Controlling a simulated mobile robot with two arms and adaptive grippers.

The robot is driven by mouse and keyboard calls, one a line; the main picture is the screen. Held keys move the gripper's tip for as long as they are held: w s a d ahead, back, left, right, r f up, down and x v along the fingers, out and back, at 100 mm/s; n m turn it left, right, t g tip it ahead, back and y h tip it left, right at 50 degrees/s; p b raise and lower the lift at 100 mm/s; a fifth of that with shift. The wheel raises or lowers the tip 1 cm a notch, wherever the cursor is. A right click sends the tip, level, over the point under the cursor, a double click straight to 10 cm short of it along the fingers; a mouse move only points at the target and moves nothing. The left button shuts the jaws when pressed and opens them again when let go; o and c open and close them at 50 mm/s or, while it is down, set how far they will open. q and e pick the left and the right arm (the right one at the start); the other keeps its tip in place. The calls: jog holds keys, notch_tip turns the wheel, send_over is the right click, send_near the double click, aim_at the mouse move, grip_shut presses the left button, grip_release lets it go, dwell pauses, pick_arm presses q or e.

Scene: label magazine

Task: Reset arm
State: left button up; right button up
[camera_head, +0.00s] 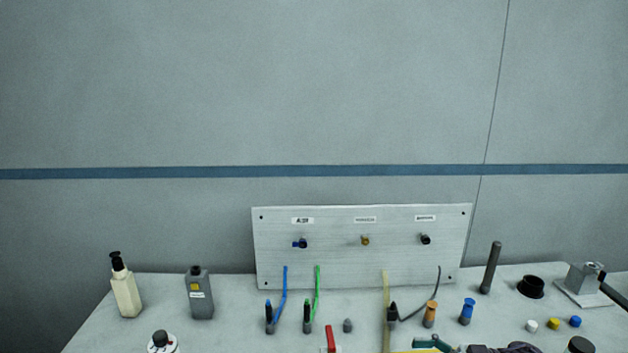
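Neither of my grippers shows in the head view, and no part of my arms can be made out for sure. The grey table (235,285) fills the lower part of the picture. An upright metal panel (330,262) with three labelled ports stands at its back. In front of it are a blue hose (284,290), a green hose (317,290), a yellowish hose (386,300) and a dark hose (420,308).
A cream pump bottle (126,290) and a grey bottle (200,298) stand at left. A dark rod (490,268), a black ring (531,287) and a metal block (584,278) stand at right. Several small items crowd the front edge, partly cut off.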

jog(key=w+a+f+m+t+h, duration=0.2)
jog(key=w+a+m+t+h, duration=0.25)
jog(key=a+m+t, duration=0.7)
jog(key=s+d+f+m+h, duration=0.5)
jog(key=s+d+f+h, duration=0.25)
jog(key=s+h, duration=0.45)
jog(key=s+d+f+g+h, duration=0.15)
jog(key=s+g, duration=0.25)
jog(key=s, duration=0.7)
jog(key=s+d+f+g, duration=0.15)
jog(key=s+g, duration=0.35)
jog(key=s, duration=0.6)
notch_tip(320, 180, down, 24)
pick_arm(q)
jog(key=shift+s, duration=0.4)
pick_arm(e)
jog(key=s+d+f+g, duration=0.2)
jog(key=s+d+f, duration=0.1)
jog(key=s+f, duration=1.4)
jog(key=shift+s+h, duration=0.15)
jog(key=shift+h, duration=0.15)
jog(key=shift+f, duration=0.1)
